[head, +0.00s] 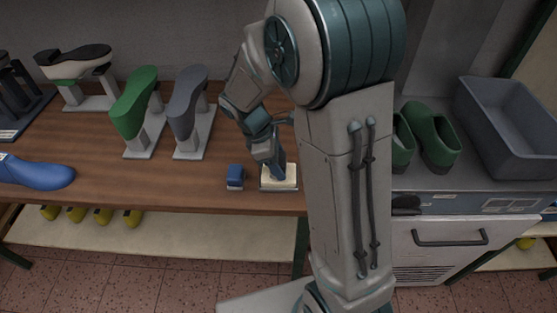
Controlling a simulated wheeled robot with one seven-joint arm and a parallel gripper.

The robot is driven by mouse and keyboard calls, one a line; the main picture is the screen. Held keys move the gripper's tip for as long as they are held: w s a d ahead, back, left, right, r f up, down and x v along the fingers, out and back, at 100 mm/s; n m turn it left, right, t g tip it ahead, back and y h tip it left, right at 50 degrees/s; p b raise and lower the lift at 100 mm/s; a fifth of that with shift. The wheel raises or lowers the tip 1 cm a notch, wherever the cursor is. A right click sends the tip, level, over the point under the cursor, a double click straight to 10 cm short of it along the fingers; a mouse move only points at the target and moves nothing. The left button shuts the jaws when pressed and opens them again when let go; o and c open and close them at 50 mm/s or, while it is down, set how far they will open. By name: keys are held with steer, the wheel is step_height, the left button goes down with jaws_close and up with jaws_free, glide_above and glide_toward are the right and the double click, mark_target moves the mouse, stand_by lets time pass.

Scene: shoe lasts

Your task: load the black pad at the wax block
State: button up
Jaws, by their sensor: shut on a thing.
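The wax block (292,184) is a cream slab near the front edge of the wooden bench. My gripper (276,163) points down over it and is shut on a small dark, bluish thing (279,174), apparently the pad. My fingers cover much of it, and its underside is hidden. It is at the top of the wax block, but I cannot tell whether it touches or hovers just above. A small blue block-shaped pad (235,175) stands on the bench just left of the wax block.
A green last (134,108) and a grey last (187,105) stand on holders behind to the left. A blue last (38,174) lies at the far left. Green clogs (432,135) and a grey bin (505,130) are at the right. The bench's left front is mostly clear.

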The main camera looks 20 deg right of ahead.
steer(key=shift+f, duration=0.6)
stand_by(1.6)
step_height(320, 180, up, 7)
steer(key=p, duration=0.5)
steer(key=shift+r+p, duration=0.1)
steer(key=shift+p, duration=0.3)
stand_by(0.6)
